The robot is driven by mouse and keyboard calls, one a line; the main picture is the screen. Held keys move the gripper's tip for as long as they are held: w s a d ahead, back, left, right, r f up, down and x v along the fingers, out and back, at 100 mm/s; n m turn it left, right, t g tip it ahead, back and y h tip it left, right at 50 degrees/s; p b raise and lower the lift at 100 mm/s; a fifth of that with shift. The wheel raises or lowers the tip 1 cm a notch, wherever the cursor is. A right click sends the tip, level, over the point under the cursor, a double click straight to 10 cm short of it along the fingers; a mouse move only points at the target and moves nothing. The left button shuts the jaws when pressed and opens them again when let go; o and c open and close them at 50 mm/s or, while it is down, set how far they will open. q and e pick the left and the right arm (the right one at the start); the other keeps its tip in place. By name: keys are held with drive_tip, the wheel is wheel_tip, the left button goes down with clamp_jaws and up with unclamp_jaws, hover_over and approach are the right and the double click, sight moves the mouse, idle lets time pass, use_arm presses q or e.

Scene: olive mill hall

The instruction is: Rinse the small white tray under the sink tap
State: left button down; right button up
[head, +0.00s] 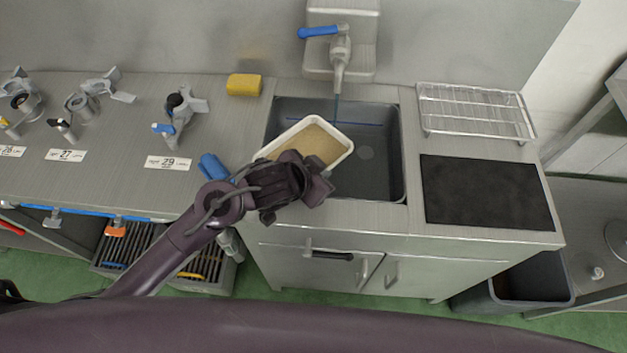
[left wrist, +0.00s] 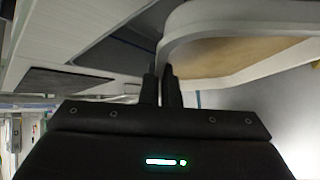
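The small white tray (head: 341,158) is held over the left part of the sink (head: 378,180), below the sink's back rim and left of the tap's outlet. A tan layer covers its floor. My left gripper (head: 304,180) is at the tray's near side; in the left wrist view its fingers (left wrist: 162,86) are shut on the tray's rim (left wrist: 205,22). The tap (head: 340,55) has a blue lever (head: 319,31) pointing left. My right gripper is not in view.
A yellow sponge (head: 244,85) lies behind the sink at left. A wire rack (head: 475,112) and black mat (head: 485,192) lie right of the sink. Metal fittings (head: 178,117) with number labels and a blue object (head: 213,167) stand on the left counter. A grey bin (head: 530,285) stands below right.

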sight(336, 162)
use_arm(q)
drive_tip(key=shift+w+d+f, duration=0.1)
drive_tip(key=shift+w+d, duration=0.2)
drive_tip(key=shift+w, duration=0.35)
drive_tip(key=shift+w+d+f, duration=0.15)
drive_tip(key=shift+w+d, duration=0.15)
drive_tip(key=shift+w, duration=0.35)
drive_tip(key=shift+w+d+f, duration=0.1)
drive_tip(key=shift+w+d, duration=0.2)
drive_tip(key=shift+w, duration=0.45)
drive_tip(key=shift+d, duration=0.25)
drive_tip(key=shift+s+d, duration=0.25)
drive_tip(key=shift+d, duration=0.15)
drive_tip(key=shift+a+p, duration=0.15)
drive_tip(key=shift+p, duration=0.15)
drive_tip(key=shift+w+a+p, duration=0.25)
drive_tip(key=shift+a+p, duration=0.2)
drive_tip(key=shift+d, duration=0.2)
